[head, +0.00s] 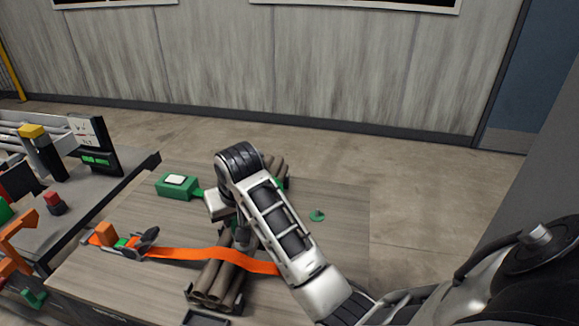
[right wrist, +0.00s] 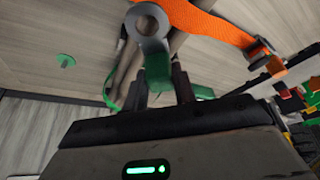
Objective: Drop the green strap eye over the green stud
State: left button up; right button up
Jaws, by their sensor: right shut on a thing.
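The green strap eye (right wrist: 150,24) is a grey ring on a green tab in the right wrist view. My right gripper (right wrist: 166,82) is shut on its green tab, and the ring stands out beyond the fingertips. The green stud (head: 317,215) stands on the bare table top right of my right arm in the head view. It also shows in the right wrist view (right wrist: 66,61), to the left of the ring and apart from it. In the head view my right arm hides the eye and fingertips. My left gripper is in neither view.
A bundle of brown pipes (head: 213,281) lies on the wooden table, with an orange strap (head: 190,253) across it. A green box (head: 176,187) stands behind on the left. A side bench with devices is at far left. The table around the stud is clear.

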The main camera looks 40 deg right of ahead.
jog(key=w+d+n, duration=0.1)
jog(key=d, duration=0.1)
jog(key=w+d+f+n+y, duration=0.1)
jog(key=d+n, duration=0.1)
jog(key=w+d+f+n, duration=0.1)
jog(key=w+d, duration=0.1)
jog(key=shift+y, duration=0.4)
jog(key=shift+d+n+y, duration=1)
jog(key=shift+d+n, duration=1.9)
jog(key=shift+d, duration=5.25)
jog(key=shift+g, duration=0.4)
notch_tip(320, 180, down, 5)
jog(key=shift+s+r+b, duration=0.1)
jog(key=shift+s+b, duration=0.05)
jog(key=shift+b, duration=1.1)
jog(key=shift+f+b, duration=0.45)
jog(key=shift+f, duration=0.15)
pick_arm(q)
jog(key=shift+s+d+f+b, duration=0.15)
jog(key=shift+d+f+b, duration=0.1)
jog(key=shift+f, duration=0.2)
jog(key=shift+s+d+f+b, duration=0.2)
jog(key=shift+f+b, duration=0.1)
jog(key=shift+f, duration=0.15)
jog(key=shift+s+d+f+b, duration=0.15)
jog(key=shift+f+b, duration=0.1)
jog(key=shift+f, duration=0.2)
pick_arm(e)
jog(key=shift+f, duration=1.2)
